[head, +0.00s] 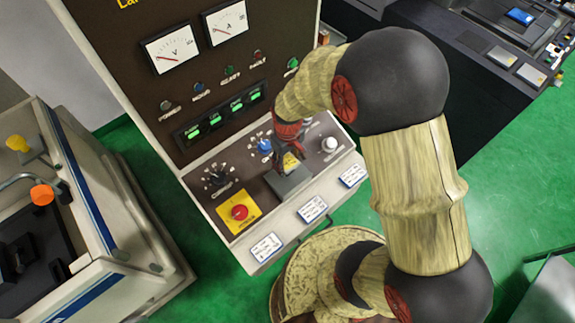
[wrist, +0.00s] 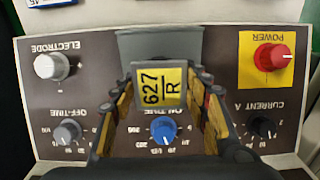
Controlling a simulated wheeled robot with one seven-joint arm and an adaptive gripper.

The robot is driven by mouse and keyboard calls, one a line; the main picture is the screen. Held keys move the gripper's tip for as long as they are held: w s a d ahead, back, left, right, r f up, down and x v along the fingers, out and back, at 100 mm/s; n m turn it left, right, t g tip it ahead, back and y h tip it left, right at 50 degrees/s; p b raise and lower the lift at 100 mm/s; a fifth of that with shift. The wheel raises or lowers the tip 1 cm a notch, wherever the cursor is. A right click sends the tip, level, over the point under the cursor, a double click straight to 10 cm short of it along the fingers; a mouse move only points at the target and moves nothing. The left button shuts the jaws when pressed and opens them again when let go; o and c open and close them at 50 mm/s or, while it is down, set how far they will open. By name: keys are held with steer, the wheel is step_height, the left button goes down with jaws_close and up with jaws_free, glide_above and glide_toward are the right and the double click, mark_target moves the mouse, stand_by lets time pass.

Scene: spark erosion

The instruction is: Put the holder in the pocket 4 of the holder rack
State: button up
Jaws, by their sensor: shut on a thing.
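My gripper (head: 288,148) is shut on a small block with a yellow label, which I take to be the holder (head: 291,162). In the wrist view the label on the holder (wrist: 160,88) reads 627 R, turned sideways, and the fingers of my gripper (wrist: 160,97) stand on both sides of it. The holder is over or on a grey block (head: 288,185) at the front of the control panel; I cannot tell whether they touch. No holder rack with numbered pockets can be made out.
A pale machine (head: 150,235) stands at left and a dark one (head: 470,75) at upper right.

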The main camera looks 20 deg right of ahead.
steer(key=shift+f, duration=1.25)
steer(key=shift+f, duration=0.15)
steer(key=o, duration=1.6)
